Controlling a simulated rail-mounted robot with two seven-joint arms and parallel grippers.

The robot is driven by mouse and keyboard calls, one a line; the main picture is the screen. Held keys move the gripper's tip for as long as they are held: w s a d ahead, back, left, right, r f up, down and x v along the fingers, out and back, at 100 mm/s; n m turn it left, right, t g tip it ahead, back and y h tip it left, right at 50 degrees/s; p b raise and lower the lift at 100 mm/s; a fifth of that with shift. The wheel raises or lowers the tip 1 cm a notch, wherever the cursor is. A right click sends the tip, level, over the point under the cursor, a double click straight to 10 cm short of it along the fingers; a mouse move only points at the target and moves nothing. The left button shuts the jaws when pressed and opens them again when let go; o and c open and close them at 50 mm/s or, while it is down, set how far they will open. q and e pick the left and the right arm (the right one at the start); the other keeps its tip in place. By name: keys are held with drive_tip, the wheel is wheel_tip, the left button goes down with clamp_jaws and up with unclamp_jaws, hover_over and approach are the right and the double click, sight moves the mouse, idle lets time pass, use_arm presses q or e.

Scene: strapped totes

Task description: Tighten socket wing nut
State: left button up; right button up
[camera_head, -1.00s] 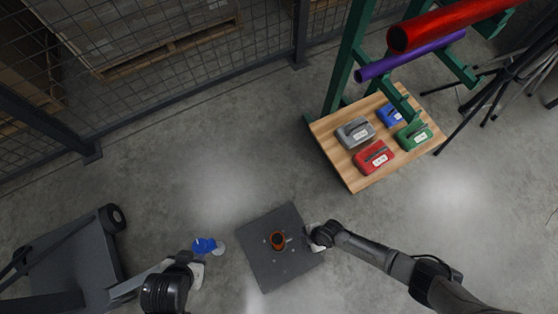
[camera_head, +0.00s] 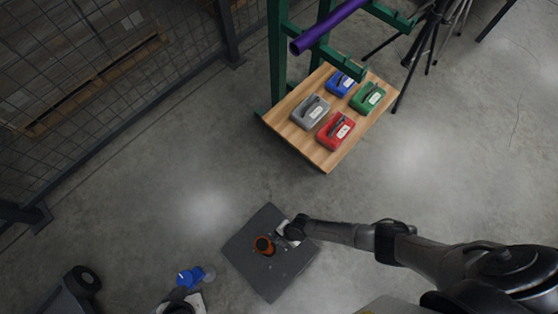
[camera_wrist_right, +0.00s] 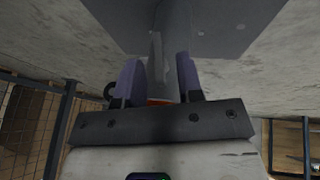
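A dark grey square base plate (camera_head: 285,275) lies on the floor in the head view. A socket with an orange rim (camera_head: 264,245) stands on it. My right gripper (camera_head: 282,231) is low over the plate, close beside the socket. In the right wrist view its two purple fingers (camera_wrist_right: 160,80) are apart, on either side of a grey post (camera_wrist_right: 176,35). A thin pale piece (camera_wrist_right: 156,52), possibly the wing nut, shows between them, with gaps. My left gripper (camera_head: 188,292) is left of the plate, behind a blue piece (camera_head: 189,277) and a pale grey round piece (camera_head: 208,273). Its fingertips are unclear.
A wooden board (camera_head: 290,137) holds grey (camera_head: 311,113), red (camera_head: 336,131), blue (camera_head: 341,83) and green (camera_head: 368,97) cases beside a green rack (camera_head: 278,60) with a purple tube (camera_head: 330,27). A dark cart (camera_head: 62,298) is at lower left. Floor between is clear.

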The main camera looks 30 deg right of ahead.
drive_tip(key=shift+b+x, duration=0.6)
drive_tip(key=shift+x, duration=0.55)
drive_tip(key=shift+w+d+f, duration=0.1)
drive_tip(key=shift+d, duration=0.05)
clamp_jaws()
